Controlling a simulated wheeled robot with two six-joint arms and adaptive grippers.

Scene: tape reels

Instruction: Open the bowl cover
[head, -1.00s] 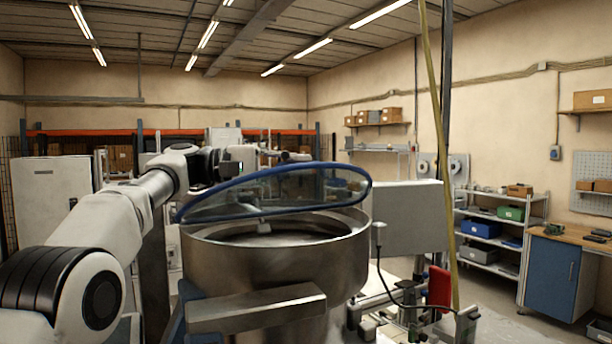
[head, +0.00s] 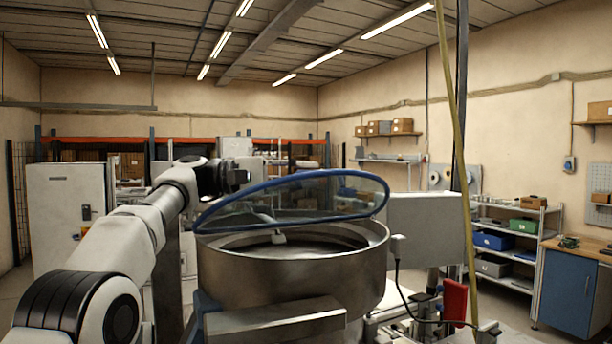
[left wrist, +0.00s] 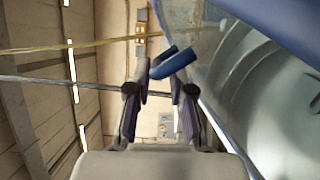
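The bowl cover (head: 325,193) is a clear lid with a blue rim, tilted up above the metal bowl (head: 290,278), with a gap at the front. My left gripper (head: 240,178) is at the cover's left, by its raised edge. In the left wrist view, my gripper's fingers (left wrist: 160,78) are apart, with a blue tab (left wrist: 172,64) close to their tips. I cannot tell whether they touch it. The cover's blue rim and clear pane (left wrist: 187,25) fill the upper right, with the bowl beside them. My right gripper is not in view.
A grey box-shaped housing (head: 428,233) stands right of the bowl. A shelf rack with bins (head: 493,240) and a blue cabinet (head: 566,285) stand farther right. A white cabinet (head: 65,210) is at the back left.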

